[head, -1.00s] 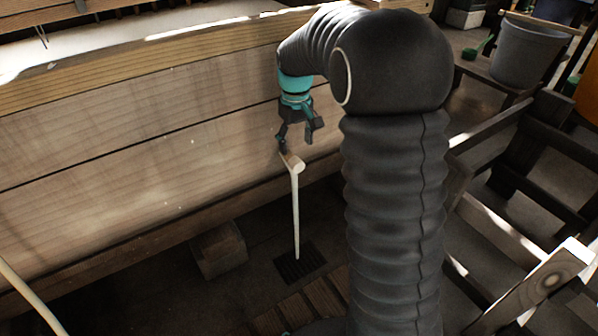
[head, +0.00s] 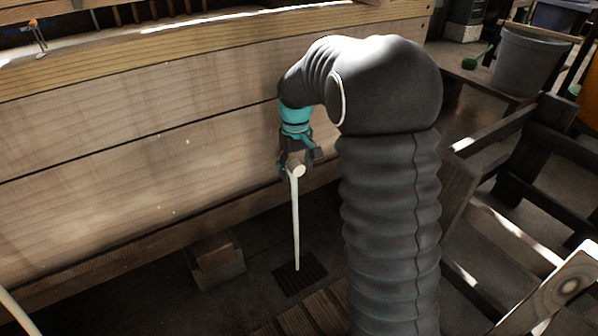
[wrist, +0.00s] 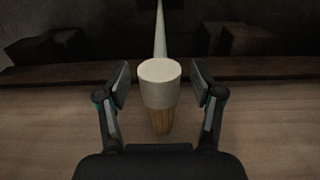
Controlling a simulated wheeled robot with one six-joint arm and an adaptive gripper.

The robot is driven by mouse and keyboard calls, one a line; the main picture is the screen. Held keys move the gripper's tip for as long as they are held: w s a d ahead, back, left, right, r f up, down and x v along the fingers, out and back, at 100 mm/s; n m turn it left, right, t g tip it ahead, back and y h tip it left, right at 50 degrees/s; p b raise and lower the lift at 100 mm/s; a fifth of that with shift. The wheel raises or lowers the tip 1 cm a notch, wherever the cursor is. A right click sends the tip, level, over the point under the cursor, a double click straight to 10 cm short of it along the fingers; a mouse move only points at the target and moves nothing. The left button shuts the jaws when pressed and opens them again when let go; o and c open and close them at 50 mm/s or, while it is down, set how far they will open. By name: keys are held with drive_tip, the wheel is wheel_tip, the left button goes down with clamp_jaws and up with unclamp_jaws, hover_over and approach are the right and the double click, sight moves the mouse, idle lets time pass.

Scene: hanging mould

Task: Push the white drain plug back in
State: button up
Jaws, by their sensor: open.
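The white drain plug (head: 299,170) sticks out from the lower part of the wooden vat wall (head: 150,150). In the wrist view the plug (wrist: 160,82) is a pale round-ended cylinder with a wood-coloured part behind it toward the boards. A thin white stream (head: 296,225) runs from the plug down to the dark floor grate (head: 300,274); its upper part also shows in the wrist view (wrist: 160,35). My gripper (head: 296,172) is open. Its fingers (wrist: 160,82) stand on either side of the plug, with a visible gap on each side.
A block (head: 215,261) stands on the floor under the wall, left of the grate. Wooden slats (head: 315,312) lie in front of the grate. Dark timber framing (head: 505,190) and a grey bucket (head: 530,62) are at the right.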

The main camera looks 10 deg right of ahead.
drive_tip(key=c, duration=1.3)
drive_tip(key=shift+o, duration=0.2)
drive_tip(key=shift+w+a+r+p, duration=0.1)
drive_tip(key=shift+w+a+p, duration=0.1)
drive_tip(key=shift+w+p, duration=0.4)
drive_tip(key=shift+w+a+f+p, duration=0.1)
drive_tip(key=shift+w+a+p, duration=0.15)
drive_tip(key=shift+w, duration=0.55)
drive_tip(key=shift+w+a+r+p, duration=0.1)
drive_tip(key=shift+w+a+p, duration=0.1)
drive_tip(key=shift+w+p, duration=0.4)
drive_tip(key=shift+w, duration=0.15)
drive_tip(key=o, duration=1.2)
drive_tip(key=shift+a, duration=0.1)
drive_tip(key=shift+r, duration=0.2)
drive_tip(key=r, duration=1.2)
drive_tip(key=shift+s+r, duration=0.1)
drive_tip(key=shift+s, duration=0.15)
